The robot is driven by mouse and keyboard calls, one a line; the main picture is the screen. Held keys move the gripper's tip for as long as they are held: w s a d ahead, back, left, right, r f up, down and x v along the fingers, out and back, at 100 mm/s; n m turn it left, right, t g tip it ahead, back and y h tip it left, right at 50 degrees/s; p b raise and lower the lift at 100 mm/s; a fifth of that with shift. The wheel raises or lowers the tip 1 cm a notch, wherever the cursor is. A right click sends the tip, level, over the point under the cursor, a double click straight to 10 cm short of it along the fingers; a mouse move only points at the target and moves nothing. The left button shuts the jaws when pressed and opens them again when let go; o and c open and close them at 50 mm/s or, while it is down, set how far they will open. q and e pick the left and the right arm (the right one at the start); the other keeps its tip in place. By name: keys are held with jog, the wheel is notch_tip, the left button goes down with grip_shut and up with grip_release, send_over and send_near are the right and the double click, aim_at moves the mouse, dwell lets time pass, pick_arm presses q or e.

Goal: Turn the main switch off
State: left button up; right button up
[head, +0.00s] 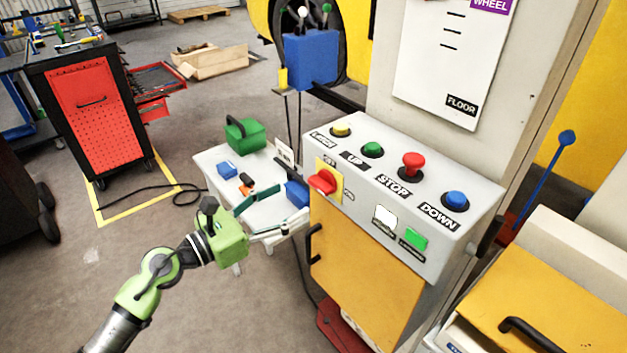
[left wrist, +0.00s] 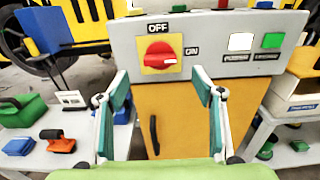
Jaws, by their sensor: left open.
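The main switch is a red rotary knob (head: 322,181) on a yellow plate, on the sloped front of a grey control box (head: 462,192). In the left wrist view the knob (left wrist: 159,55) has OFF above it and ON to its right; its white mark points right, toward ON. My left gripper (head: 287,204) is open and empty, to the lower left of the switch in the head view. In the left wrist view its two fingers (left wrist: 160,86) stand apart below the knob, not touching it. My right gripper is not in view.
The box top carries yellow, green, red (head: 412,163) and blue (head: 455,201) buttons. White and green (head: 416,239) buttons sit right of the switch. Below is a yellow door (head: 362,262) with a black handle. A white table (head: 211,165) with tools stands behind my left gripper.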

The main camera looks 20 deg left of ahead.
aim_at(316, 186)
pick_arm(q)
jog(key=p+x, duration=0.2)
jog(key=x, duration=0.6)
jog(key=shift+w+d, duration=0.1)
jog(key=c, duration=1.1)
